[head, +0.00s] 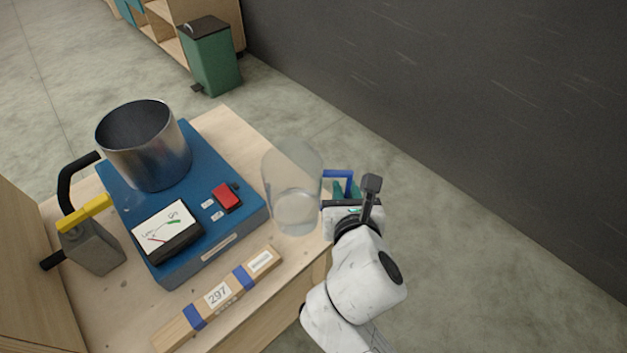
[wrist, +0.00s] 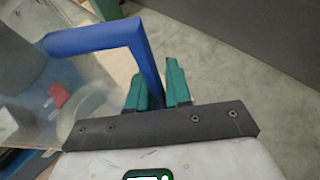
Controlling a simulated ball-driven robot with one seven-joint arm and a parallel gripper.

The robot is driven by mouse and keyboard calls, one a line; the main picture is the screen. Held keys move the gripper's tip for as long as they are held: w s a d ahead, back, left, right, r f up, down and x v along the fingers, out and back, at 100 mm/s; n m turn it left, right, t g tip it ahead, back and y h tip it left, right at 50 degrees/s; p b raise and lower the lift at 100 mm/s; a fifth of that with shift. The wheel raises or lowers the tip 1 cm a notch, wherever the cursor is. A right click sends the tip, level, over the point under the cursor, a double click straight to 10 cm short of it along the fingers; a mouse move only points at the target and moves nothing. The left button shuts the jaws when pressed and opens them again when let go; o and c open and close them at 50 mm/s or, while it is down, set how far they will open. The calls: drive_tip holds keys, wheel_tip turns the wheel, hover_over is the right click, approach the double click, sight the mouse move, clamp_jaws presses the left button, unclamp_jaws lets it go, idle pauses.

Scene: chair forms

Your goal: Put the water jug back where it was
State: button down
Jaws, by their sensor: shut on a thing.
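The water jug (head: 291,178) is clear, with a blue handle (head: 338,173) on its right side. In the head view it stands or hovers at the right edge of the wooden bench; I cannot tell whether its base touches the top. My gripper (head: 346,190) is at the handle from the right. In the wrist view the green fingers of my gripper (wrist: 158,88) are shut on the blue handle (wrist: 110,42), one on each side of its upright part. The clear jug wall (wrist: 30,75) fills the left of that view.
A blue machine (head: 205,240) with a steel pot (head: 145,145), a dial and a red switch (head: 227,197) stands left of the jug. A wooden bar (head: 218,297) marked 297 lies in front. A grey can-like tool (head: 92,245) is at far left. A green bin (head: 210,58) stands behind.

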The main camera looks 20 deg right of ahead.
drive_tip(key=shift+w+d+f+b, duration=0.3)
drive_tip(key=shift+w+d+f, duration=0.4)
drive_tip(key=shift+w+f, duration=1.35)
drive_tip(key=shift+w+d+f+b, duration=0.3)
drive_tip(key=shift+w+d+f, duration=0.4)
drive_tip(key=shift+w+f, duration=1.25)
drive_tip(key=shift+w+d+f+b, duration=0.3)
drive_tip(key=shift+w+d+f, duration=0.4)
drive_tip(key=shift+w+f, duration=1.35)
drive_tip(key=shift+s+f, duration=0.1)
drive_tip(key=shift+f, duration=0.05)
drive_tip(key=c, duration=1.1)
unclamp_jaws()
drive_tip(key=shift+o, duration=0.2)
drive_tip(key=shift+s+a, duration=0.1)
drive_tip(key=shift+s, duration=0.1)
drive_tip(key=v, duration=1.1)
drive_tip(key=shift+s+p, duration=0.3)
drive_tip(key=shift+p, duration=0.1)
